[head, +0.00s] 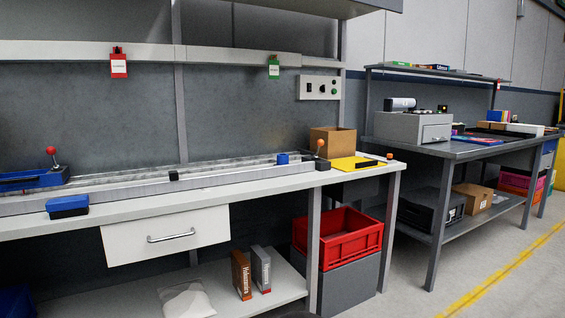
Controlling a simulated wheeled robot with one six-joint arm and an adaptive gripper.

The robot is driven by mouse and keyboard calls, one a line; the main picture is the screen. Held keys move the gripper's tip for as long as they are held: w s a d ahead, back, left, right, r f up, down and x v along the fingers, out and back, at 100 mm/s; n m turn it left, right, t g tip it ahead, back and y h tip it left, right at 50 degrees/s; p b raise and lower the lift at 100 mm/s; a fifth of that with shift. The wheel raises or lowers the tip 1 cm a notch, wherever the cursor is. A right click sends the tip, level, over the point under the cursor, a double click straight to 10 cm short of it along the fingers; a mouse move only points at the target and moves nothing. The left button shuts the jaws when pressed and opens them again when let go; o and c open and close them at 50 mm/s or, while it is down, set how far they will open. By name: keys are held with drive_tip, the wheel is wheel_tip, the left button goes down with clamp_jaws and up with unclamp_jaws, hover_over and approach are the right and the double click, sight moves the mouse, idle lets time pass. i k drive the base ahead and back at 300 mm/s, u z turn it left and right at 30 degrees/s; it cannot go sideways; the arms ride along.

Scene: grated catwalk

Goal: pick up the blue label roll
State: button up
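A small blue piece (282,158), which looks like the blue label roll, is at the right part of the long grey rail on the white workbench. It is too small to make out clearly. My gripper is not in view.
The workbench (150,208) also bears a small black block (173,176), red-knobbed and orange-knobbed levers, a cardboard box (333,141) and a yellow mat (350,163). A red crate (337,240) stands below its right end. Floor is clear at the lower right.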

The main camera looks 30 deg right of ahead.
sight(281, 158)
drive_tip(key=k, duration=0.6)
drive_tip(key=z, duration=0.65)
drive_tip(key=i, duration=0.5)
drive_tip(key=z, duration=0.75)
drive_tip(key=i, duration=0.8)
drive_tip(key=u, duration=0.6)
drive_tip(key=i, duration=0.7)
drive_tip(key=u, duration=0.65)
